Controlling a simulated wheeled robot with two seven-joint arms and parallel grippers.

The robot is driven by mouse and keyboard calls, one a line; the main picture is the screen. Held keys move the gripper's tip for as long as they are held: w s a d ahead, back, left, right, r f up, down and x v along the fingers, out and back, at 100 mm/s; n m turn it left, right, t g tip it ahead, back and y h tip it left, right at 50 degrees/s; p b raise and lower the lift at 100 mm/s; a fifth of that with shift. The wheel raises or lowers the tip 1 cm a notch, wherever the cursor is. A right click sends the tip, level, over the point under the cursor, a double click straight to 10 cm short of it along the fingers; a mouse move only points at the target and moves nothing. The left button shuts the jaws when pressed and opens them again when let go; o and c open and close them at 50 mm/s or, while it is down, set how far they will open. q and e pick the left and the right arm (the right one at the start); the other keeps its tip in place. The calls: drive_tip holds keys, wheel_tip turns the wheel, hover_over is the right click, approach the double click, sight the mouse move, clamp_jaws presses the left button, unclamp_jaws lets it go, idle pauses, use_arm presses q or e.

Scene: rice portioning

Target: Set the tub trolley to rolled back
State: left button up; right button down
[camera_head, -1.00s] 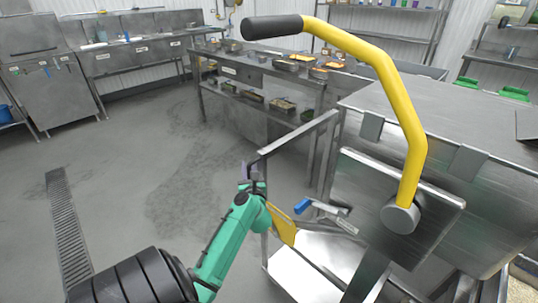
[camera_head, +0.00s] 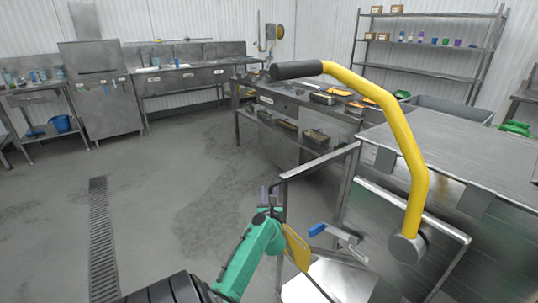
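A large steel tub-like unit (camera_head: 462,160) stands at the right, with a yellow bent lever (camera_head: 408,150) that ends in a black grip (camera_head: 297,70). A steel frame with a top rail (camera_head: 318,162) stands in front of it; I cannot tell for sure which part is the trolley. A blue-handled valve (camera_head: 318,229) and a yellow plate (camera_head: 296,248) show low by the frame. My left gripper (camera_head: 271,196), on a green arm, is just left of the frame rail, apparently empty. Its finger gap is too small to judge. My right gripper is out of view.
A steel bench with trays (camera_head: 290,100) stands behind the frame. Sinks (camera_head: 175,78) and a blue bucket (camera_head: 61,123) are along the back left. Shelves (camera_head: 430,45) are at the back right. The floor at left is open, with a drain grate (camera_head: 101,240).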

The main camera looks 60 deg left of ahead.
use_arm(q)
drive_tip(key=shift+w, duration=0.1)
drive_tip(key=shift+d, duration=0.1)
drive_tip(key=v, duration=1.4)
drive_tip(key=shift+d+b, duration=0.2)
drive_tip(key=shift+b, duration=0.2)
